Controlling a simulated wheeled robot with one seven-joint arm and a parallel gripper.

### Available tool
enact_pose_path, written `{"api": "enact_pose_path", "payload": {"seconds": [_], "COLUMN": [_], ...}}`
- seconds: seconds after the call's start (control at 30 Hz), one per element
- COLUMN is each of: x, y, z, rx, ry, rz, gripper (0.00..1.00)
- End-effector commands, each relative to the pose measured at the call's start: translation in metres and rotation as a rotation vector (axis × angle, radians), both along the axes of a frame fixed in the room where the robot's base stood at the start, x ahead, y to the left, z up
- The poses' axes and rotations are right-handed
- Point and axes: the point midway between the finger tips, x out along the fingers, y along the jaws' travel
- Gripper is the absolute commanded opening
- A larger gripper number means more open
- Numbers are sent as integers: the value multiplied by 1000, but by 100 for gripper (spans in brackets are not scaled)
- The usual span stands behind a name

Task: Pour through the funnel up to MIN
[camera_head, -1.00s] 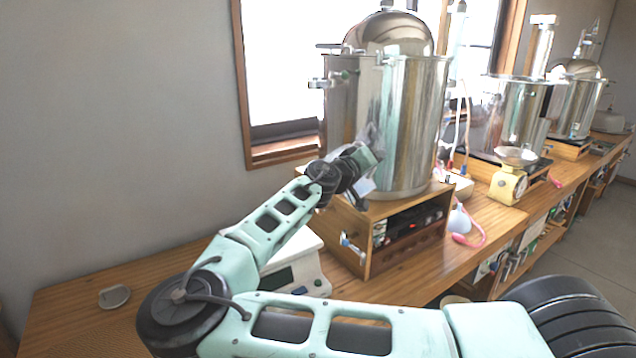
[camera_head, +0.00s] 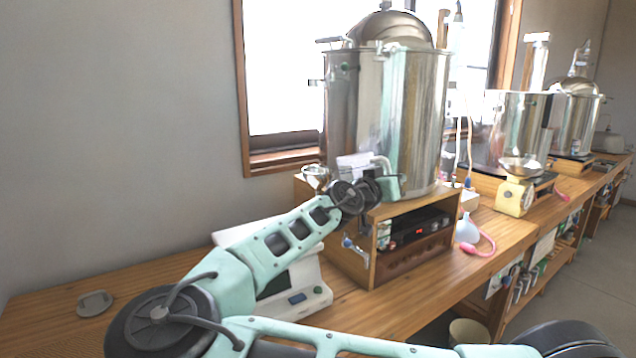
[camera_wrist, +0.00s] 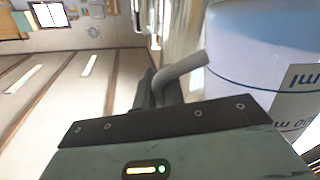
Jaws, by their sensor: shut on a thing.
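My gripper (camera_head: 372,183) is at the left front of the big steel pot (camera_head: 385,110), above the wooden stand. In the wrist view my gripper (camera_wrist: 158,90) is shut on the grey curved handle (camera_wrist: 182,77) of a pale measuring jug (camera_wrist: 262,62) with blue lines and "ml" print. In the head view the white jug (camera_head: 353,162) is partly hidden by the wrist. A small shiny metal funnel (camera_head: 315,174) appears just left of the jug. Whether the jug touches it cannot be told. The liquid level and the MIN mark cannot be made out.
The wooden stand (camera_head: 372,245) holds a control box with a red display. A white scale (camera_head: 300,290) sits below my forearm. A round metal lid (camera_head: 95,302) lies on the bench at left. A wash bottle (camera_head: 466,228) and a yellow scale (camera_head: 514,196) stand at right.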

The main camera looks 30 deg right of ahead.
Motion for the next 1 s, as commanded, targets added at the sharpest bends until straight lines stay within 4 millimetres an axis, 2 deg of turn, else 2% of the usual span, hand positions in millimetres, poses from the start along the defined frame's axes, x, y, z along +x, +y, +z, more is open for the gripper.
{"api": "enact_pose_path", "payload": {"seconds": [0.03,0.23,0.53,1.0], "x": [-2,-9,-14,-15], "y": [-1,-2,-4,-4], "z": [-11,-25,-30,-29], "rx": [7,35,71,77], "ry": [-27,-131,-265,-286], "rz": [0,-1,1,1], "gripper": [0,0,0,0]}}
